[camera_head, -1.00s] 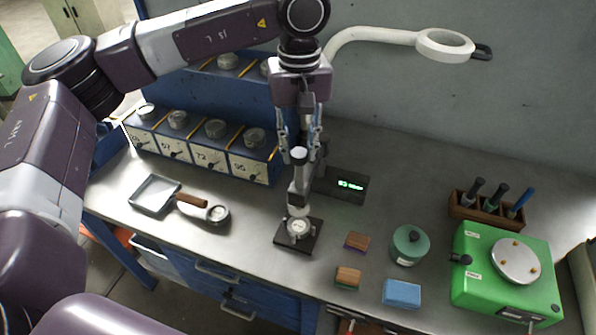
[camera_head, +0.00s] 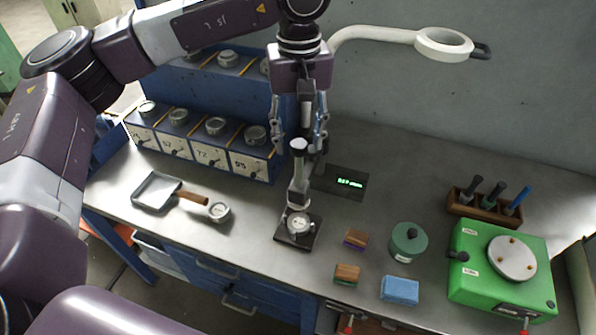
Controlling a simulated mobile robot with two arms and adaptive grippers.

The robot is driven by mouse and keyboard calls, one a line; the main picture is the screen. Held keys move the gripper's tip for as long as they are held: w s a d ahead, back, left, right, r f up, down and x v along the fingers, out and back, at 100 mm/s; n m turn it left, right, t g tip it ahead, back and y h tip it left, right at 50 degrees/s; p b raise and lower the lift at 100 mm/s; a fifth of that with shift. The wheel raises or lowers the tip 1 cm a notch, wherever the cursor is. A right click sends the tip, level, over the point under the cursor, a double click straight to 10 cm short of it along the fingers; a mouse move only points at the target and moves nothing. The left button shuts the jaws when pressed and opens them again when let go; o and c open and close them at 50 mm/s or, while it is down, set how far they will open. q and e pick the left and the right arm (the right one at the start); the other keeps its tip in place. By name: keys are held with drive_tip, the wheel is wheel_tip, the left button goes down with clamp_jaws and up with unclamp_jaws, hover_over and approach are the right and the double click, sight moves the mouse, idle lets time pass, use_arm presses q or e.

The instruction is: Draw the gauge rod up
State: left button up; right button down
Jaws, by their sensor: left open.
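The gauge stands upright on a small dark base plate (camera_head: 284,238) near the front of the bench. A pale round dial or cup (camera_head: 299,224) sits at its foot. Its grey upright body (camera_head: 298,188) rises to a round, light-topped rod end (camera_head: 298,146). My left gripper (camera_head: 299,143) points down over it, with its fingers apart on either side of the rod's top. I see no contact between fingers and rod. A black readout box (camera_head: 340,183) with green digits lies behind the gauge, partly hidden by it. My right gripper does not show.
Right are brushes or blocks (camera_head: 347,275), a green pot (camera_head: 408,242), a green machine (camera_head: 500,270) and a tool rack (camera_head: 487,205). A lamp (camera_head: 444,44) overhangs.

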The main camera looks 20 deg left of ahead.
use_arm(q)
drive_tip(key=shift+r+p, duration=1.45)
drive_tip(key=shift+r, duration=1.45)
drive_tip(key=shift+f, duration=0.15)
